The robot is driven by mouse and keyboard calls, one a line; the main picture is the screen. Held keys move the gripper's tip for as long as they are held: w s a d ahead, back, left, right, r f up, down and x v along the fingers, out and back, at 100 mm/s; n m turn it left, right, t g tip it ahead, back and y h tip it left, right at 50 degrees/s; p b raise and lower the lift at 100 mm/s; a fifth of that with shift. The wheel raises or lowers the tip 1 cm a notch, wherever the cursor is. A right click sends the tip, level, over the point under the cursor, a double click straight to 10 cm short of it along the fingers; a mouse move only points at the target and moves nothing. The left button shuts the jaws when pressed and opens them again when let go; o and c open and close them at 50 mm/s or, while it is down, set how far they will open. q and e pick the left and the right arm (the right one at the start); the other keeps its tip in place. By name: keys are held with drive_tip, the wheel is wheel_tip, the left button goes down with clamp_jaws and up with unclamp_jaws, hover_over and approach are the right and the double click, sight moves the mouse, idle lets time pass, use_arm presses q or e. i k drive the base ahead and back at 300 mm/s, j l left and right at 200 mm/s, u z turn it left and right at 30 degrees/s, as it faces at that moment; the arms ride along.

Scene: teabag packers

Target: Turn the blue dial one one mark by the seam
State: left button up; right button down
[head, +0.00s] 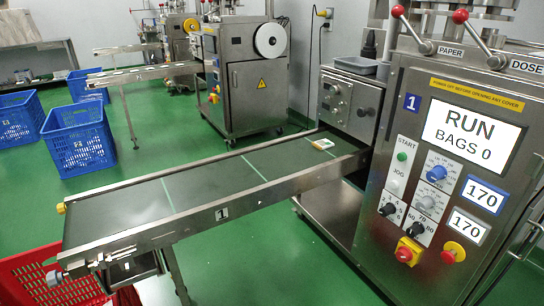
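The blue dial (437,172) is on the front panel of the packing machine (405,120) at the right, with small scale numbers around it. Its exact pointer setting is too small to read. A blue readout (482,196) beside it shows 170. A grey dial (427,202) is just below, with a grey readout (468,226) that also shows 170. The screen (473,132) reads RUN, BAGS 0. A small pale and yellow packet (321,144) lies on the conveyor belt (215,180) near the machine. Neither of my grippers is in view.
Below the dials are two black knobs, a red knob on a yellow plate (408,251) and a red button (453,252). Red-balled PAPER and DOSE levers (460,16) stand above. A red crate (50,285) is at the belt's left end. Blue crates (78,140) stand on the green floor.

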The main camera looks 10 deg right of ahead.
sight(439, 172)
drive_tip(key=z, duration=1.35)
